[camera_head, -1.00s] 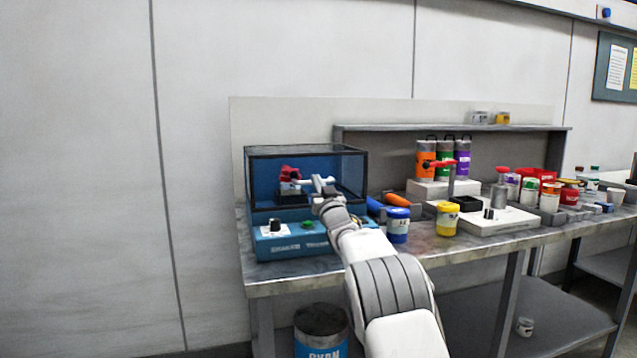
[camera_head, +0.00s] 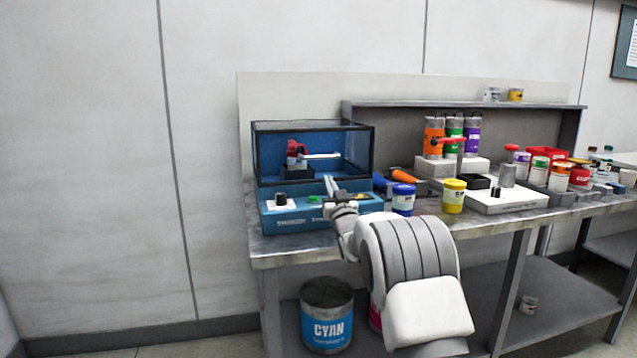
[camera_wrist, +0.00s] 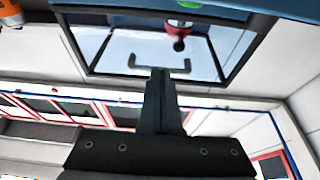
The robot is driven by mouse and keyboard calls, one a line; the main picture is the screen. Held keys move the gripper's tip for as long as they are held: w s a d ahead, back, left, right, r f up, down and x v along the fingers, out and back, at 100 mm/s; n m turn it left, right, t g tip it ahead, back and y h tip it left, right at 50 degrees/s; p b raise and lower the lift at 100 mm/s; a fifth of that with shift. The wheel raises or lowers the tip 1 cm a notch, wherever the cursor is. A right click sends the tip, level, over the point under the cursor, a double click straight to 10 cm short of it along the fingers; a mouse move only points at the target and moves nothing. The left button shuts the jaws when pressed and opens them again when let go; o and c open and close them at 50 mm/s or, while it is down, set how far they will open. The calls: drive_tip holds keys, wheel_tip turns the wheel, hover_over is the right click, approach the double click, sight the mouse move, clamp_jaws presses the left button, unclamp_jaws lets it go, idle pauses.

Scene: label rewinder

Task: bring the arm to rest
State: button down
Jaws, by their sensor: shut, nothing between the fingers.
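My gripper (camera_head: 330,186) is in front of the blue label rewinder (camera_head: 291,218), just above its front panel and below the clear-walled case (camera_head: 313,152). Its fingers are together and hold nothing. In the wrist view, the shut fingers (camera_wrist: 160,75) point at the glassy case, where a red part (camera_wrist: 180,28) with a dark knob shows. Inside the case, the head view shows a red clamp-like part (camera_head: 296,150) and a white rod (camera_head: 322,156). My forearm covers the right part of the rewinder's base.
A blue-lidded jar (camera_head: 403,200) and a yellow jar (camera_head: 453,196) stand just right of my wrist. An orange-handled tool (camera_head: 403,175) lies behind them. A white board (camera_head: 508,201) is farther right. A cyan drum (camera_head: 326,315) stands under the bench. The wall side at left is clear.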

drive_tip(key=s+d+r+m+g+h, duration=0.1)
drive_tip(key=s+d+r+g+h, duration=0.15)
drive_tip(key=s, duration=0.65)
drive_tip(key=s+d+r+m+g+h, duration=0.15)
drive_tip(key=s+d+g, duration=0.25)
drive_tip(key=s, duration=0.5)
drive_tip(key=s+f+g, duration=0.3)
drive_tip(key=s+f, duration=0.2)
drive_tip(key=s, duration=0.8)
drive_tip(key=s+f+g, duration=0.3)
drive_tip(key=s+f, duration=0.1)
drive_tip(key=s, duration=0.8)
drive_tip(key=s+f+g, duration=0.3)
drive_tip(key=s+f, duration=0.2)
drive_tip(key=s, duration=0.8)
wheel_tip(320, 180, up, 22)
drive_tip(key=p, duration=2.2)
drive_tip(key=shift+s, duration=0.15)
drive_tip(key=c, duration=1.6)
unclamp_jaws()
drive_tip(key=shift+a+n+g, duration=0.1)
drive_tip(key=shift+n+g, duration=0.15)
